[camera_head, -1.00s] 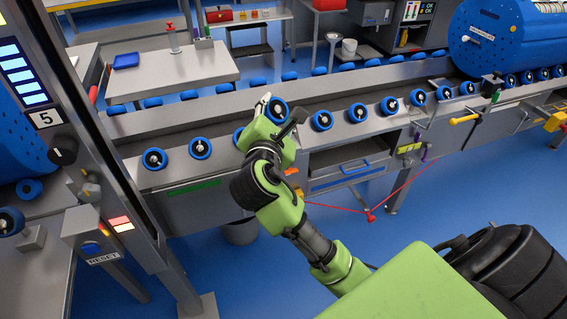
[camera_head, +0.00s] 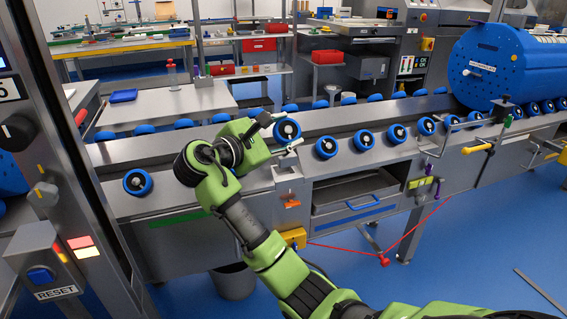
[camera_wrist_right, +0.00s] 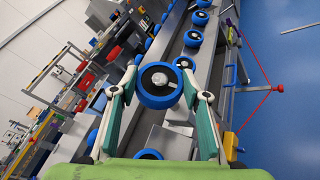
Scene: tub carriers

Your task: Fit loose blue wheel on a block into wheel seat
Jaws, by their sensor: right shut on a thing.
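My right gripper (camera_head: 290,134) is shut on a blue wheel (camera_head: 287,130) with a dark hub and pale centre. The wheel is held up at the rail, left of the row of seated wheels. The right wrist view shows the wheel (camera_wrist_right: 158,85) between the two fingertips (camera_wrist_right: 158,92), face toward the camera. A grey block-like part of the rail (camera_head: 287,172) shows below the wheel; whether the wheel touches it I cannot tell. The seat itself is not clearly visible. My left gripper is not in view.
Several blue wheels sit along the sloped rail, the nearest (camera_head: 326,146) just right of the held one. Another wheel (camera_head: 137,182) is at left. A drawer (camera_head: 350,198), a red cord (camera_head: 384,260) and a control post (camera_head: 55,270) stand in front.

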